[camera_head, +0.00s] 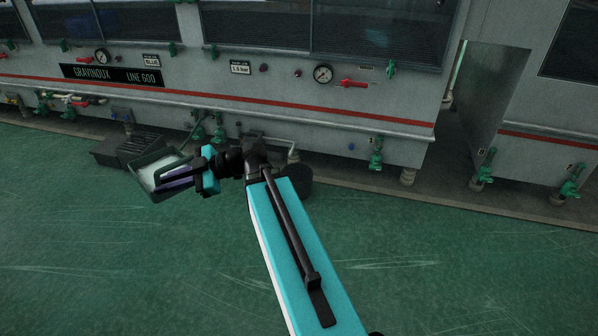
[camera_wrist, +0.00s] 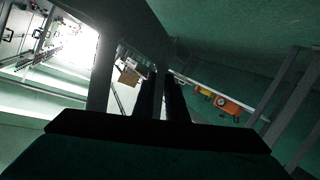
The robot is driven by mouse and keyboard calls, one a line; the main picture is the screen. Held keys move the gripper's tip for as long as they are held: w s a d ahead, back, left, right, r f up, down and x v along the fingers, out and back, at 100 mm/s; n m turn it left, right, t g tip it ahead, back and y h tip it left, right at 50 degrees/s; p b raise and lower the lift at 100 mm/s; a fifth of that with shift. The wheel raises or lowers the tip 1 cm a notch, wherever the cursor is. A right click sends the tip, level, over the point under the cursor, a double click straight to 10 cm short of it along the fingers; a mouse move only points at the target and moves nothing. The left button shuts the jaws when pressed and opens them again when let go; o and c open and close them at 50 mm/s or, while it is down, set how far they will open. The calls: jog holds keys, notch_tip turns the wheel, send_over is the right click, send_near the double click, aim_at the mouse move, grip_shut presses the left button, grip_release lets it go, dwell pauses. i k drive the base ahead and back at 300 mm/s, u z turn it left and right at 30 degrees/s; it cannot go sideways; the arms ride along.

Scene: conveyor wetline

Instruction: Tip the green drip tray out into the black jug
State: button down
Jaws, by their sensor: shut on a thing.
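The green drip tray (camera_head: 146,190) is in the head view, left of centre, held out at the end of my arm. Its inside looks pale, perhaps with liquid in it, and it appears somewhat tilted. My gripper (camera_head: 176,176) is shut on the tray, with its fingers reaching across the near side. In the wrist view the two dark fingers (camera_wrist: 160,97) are close together; I cannot make out the tray clearly there. A dark rounded thing (camera_head: 299,182) stands partly hidden behind my arm; it may be the black jug, but I cannot tell for certain.
A grey machine (camera_head: 340,115) with a red stripe, gauges and green valves runs along the back. A dark slatted box (camera_head: 125,150) is on the floor below it, behind the tray. The green floor (camera_head: 130,270) in front is clear. A metal door (camera_head: 492,95) is at the right.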

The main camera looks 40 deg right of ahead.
aim_at(301, 174)
jog(key=i, duration=0.9)
jog(key=u, duration=0.05)
